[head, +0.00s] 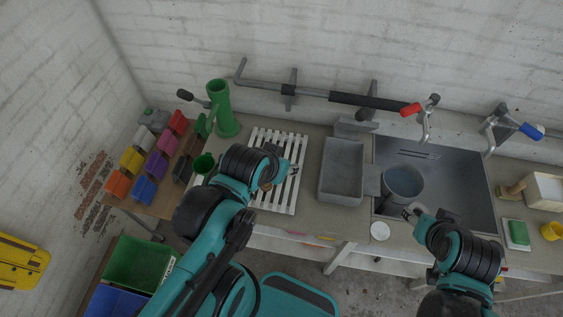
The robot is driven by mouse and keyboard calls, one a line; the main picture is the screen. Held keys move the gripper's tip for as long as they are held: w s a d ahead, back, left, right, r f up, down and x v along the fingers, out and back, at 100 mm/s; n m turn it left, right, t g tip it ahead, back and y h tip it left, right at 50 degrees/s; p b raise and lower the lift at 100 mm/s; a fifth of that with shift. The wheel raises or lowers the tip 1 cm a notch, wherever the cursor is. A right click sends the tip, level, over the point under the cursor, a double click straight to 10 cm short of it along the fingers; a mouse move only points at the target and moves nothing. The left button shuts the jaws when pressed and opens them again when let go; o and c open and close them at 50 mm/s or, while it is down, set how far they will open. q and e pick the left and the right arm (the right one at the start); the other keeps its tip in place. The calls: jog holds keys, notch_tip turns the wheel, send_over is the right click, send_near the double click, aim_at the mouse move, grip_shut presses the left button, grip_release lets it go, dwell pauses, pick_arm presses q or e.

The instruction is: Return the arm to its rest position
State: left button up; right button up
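My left arm comes in from the lower left, and its gripper (291,169) is above the white slatted rack (288,196). Its fingers are small and partly hidden by my wrist, so I cannot tell if they are open or shut. My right arm comes in from the lower right. Its gripper (411,212) is at the front edge of the sink, just below the grey pot (403,181). I cannot tell whether it touches the pot or how its fingers stand.
A grey tray (343,170) stands left of the sink (456,186). Colored bins (144,189) and a green pump-like stand (223,108) are at left. A white disc (380,231), green sponge (518,232) and yellow cup (553,231) lie along the front. Taps and pipes line the wall.

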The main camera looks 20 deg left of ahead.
notch_tip(320, 180, down, 22)
jog(key=b, duration=2.1)
jog(key=shift+r+b, duration=0.2)
jog(key=shift+b, duration=0.1)
